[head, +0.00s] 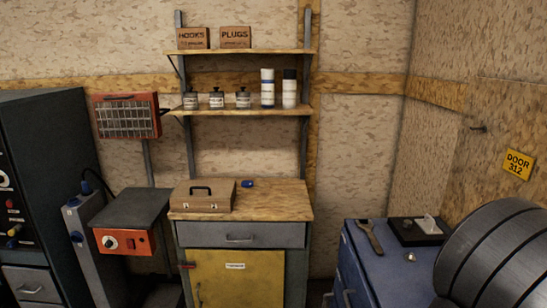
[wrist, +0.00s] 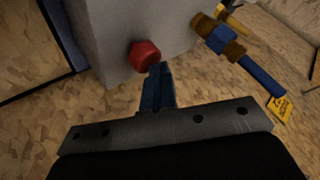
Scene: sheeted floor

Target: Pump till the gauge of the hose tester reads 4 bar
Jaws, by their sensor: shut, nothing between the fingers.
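In the wrist view, a pale grey box (wrist: 112,38) carries a red round button or knob (wrist: 145,55) on its face. My gripper (wrist: 157,72) has its blue fingers shut, with nothing between them. The fingertips are close beside the red knob, just below and right of it; I cannot tell whether they touch it. A brass fitting with a blue sleeve (wrist: 259,74) sticks out to the right of the box. I cannot make out a gauge or its reading in either view. My gripper is not in the head view.
The head view shows a wooden-topped cabinet (head: 285,199) with a toolbox (head: 203,196), and a blue cabinet (head: 375,262) bearing a wrench (head: 371,236). An orange-fronted box (head: 123,242) stands left. In the wrist view, a yellow tag (wrist: 280,108) lies right of the fitting.

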